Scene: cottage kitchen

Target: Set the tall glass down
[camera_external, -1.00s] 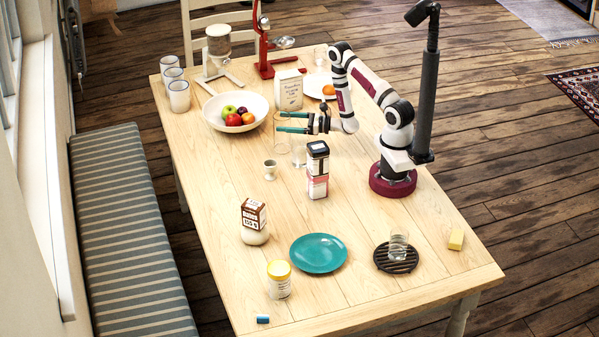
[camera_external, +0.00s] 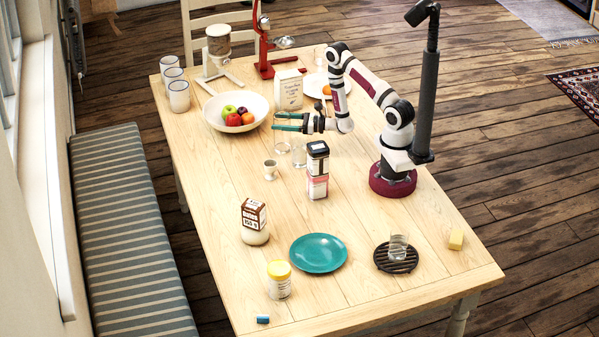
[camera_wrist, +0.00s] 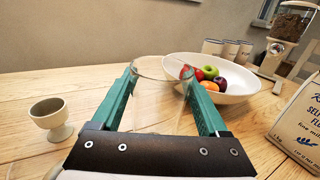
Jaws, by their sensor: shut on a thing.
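The tall glass (camera_wrist: 158,100) is clear and hard to make out. In the wrist view it stands between the two green fingers of my gripper (camera_wrist: 165,92), its round rim just above the fingertips. In the external view my gripper (camera_external: 287,122) reaches left over the table, level, with its jaws around the glass. The lower end of the glass (camera_external: 283,148) shows faintly below the fingers. I cannot tell whether its base touches the table.
The fruit bowl (camera_external: 213,122) is to the left, the flour box (camera_external: 289,90) behind.

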